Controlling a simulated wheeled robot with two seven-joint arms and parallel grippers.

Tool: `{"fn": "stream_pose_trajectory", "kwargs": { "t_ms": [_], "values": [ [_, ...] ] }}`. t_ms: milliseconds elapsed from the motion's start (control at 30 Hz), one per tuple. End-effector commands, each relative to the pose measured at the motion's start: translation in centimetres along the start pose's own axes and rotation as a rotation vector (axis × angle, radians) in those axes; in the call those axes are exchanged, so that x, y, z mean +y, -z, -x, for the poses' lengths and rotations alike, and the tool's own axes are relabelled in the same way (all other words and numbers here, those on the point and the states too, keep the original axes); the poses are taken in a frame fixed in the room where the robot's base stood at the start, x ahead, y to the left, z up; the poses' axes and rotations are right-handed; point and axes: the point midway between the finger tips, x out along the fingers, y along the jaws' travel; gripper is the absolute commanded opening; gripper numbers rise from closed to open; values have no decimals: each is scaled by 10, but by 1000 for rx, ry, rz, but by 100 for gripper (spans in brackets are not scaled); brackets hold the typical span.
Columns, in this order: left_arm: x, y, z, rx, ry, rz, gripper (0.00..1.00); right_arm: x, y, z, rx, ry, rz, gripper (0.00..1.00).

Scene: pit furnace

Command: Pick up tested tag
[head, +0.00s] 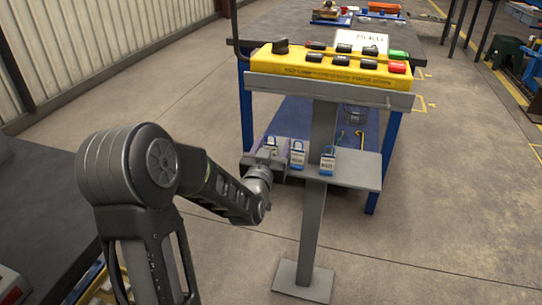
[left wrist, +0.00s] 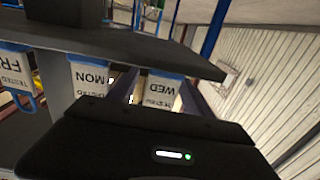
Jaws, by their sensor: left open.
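In the head view I see a middle tag (head: 297,156) and a right tag (head: 328,161); the leftmost is partly hidden by my left gripper (head: 264,162). My left gripper is open at the shelf's left end, its fingers around or close beside the WED tag; contact is unclear. My right gripper is out of view.
The grey post (head: 313,235) stands on a floor plate. Behind it is a blue-legged workbench (head: 430,52).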

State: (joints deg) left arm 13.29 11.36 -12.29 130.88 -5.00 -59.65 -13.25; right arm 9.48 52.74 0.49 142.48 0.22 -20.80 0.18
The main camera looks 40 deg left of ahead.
Motion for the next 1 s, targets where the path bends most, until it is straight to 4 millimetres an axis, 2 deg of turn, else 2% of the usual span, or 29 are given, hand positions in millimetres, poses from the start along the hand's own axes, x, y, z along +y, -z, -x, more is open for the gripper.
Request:
{"fn": "stream_pose_trajectory", "kwargs": {
  "t_ms": [633, 1000],
  "values": [
    [0, 0, -3, 0, 0, 1, 58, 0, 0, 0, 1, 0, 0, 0],
    [0, 0, -3, 0, 0, 1, 28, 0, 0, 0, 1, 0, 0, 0]
  ]
}}
